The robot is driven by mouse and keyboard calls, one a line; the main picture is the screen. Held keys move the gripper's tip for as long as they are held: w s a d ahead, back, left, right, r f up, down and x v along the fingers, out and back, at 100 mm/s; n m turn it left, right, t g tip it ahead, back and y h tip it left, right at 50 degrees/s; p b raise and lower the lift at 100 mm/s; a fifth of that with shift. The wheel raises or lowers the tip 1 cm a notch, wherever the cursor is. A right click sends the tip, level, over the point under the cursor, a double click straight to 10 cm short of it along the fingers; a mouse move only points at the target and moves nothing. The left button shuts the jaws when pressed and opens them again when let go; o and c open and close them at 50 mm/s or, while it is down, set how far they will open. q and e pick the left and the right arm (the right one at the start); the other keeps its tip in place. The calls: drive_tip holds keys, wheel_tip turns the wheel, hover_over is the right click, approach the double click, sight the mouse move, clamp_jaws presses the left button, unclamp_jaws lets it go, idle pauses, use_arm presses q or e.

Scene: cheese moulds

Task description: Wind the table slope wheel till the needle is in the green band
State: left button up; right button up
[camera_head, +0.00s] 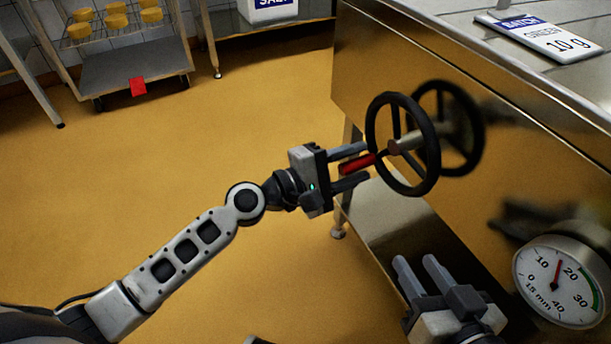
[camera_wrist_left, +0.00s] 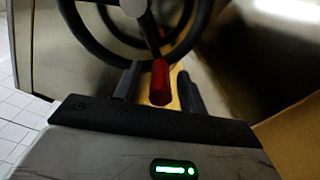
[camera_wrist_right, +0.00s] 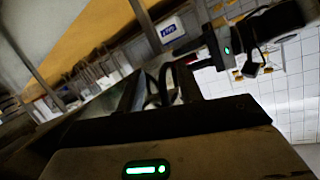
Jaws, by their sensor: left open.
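The black slope wheel (camera_head: 431,157) stands on the side of the metal table (camera_head: 480,120). Its red handle (camera_head: 357,164) sticks out towards my left gripper (camera_head: 358,167). That gripper is open, with the handle between its two fingers; the handle also shows between them in the left wrist view (camera_wrist_left: 160,83). A gap shows beside the handle. The round gauge (camera_head: 560,281) is at the lower right. Its red needle (camera_head: 558,271) points between 10 and 20, outside the green band (camera_head: 588,287) on the right. My right gripper (camera_head: 422,272) is open and empty below the wheel.
A batch sign (camera_head: 540,38) lies on the table top. A wire rack with yellow cheeses (camera_head: 115,20) stands on a cart (camera_head: 135,70) at the back left. A salt container (camera_head: 268,10) is at the back. The yellow floor left of the table is clear.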

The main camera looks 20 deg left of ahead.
use_arm(q)
drive_tip(key=b+v, duration=0.3)
drive_tip(key=v, duration=1.3)
use_arm(e)
drive_tip(key=shift+w+a+r+m+t+y, duration=0.15)
drive_tip(key=shift+a+r+m+t+y, duration=0.25)
drive_tip(key=shift+a+r+m+y, duration=0.15)
drive_tip(key=shift+f, duration=0.1)
